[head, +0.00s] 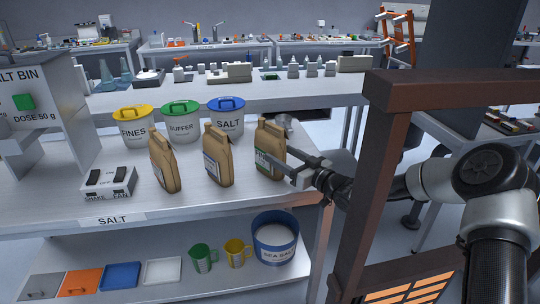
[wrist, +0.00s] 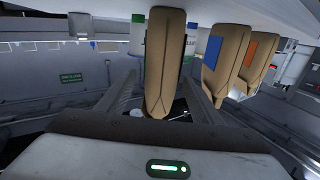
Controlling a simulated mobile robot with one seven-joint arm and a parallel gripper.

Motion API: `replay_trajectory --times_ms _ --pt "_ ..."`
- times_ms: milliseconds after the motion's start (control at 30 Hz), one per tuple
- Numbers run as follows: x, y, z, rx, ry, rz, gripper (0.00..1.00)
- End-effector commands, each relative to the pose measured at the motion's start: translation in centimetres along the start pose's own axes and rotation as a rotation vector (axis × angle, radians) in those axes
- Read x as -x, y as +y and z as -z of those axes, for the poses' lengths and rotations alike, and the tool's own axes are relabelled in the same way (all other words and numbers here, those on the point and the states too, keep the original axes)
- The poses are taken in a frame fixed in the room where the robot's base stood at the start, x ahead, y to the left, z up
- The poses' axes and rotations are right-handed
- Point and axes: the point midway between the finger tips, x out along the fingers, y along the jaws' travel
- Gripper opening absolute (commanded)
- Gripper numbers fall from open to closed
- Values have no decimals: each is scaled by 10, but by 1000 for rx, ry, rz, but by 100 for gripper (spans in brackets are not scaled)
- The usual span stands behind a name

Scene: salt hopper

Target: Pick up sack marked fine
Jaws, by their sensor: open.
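Three brown paper sacks stand upright in a row on the salt table. The right sack (head: 270,140) has a green label; the middle sack (head: 218,152) and left sack (head: 164,160) have pale labels. I cannot read "fine" on any of them. My gripper (head: 284,168) is open at the right sack, coming from the right. In the wrist view, this nearest sack (wrist: 166,50) lies between the fingers of my gripper (wrist: 161,90); contact cannot be told. Beyond it show a sack with a blue patch (wrist: 227,58) and one with an orange patch (wrist: 261,60).
Lidded tubs for fines (head: 133,128), buffer (head: 181,126) and salt (head: 227,122) stand behind the sacks. A switch box (head: 108,184) is at left. A brown frame post (head: 375,180) stands near my arm. The shelf below holds mugs and a sea salt bucket (head: 275,250).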

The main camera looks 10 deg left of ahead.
Motion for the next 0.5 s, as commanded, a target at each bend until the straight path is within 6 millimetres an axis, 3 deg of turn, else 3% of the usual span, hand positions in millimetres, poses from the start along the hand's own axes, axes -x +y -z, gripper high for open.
replay_trajectory --times_ms 233,500 --pt "-18 0 0 0 2 0 60" --pt "-56 -1 0 0 1 1 60"
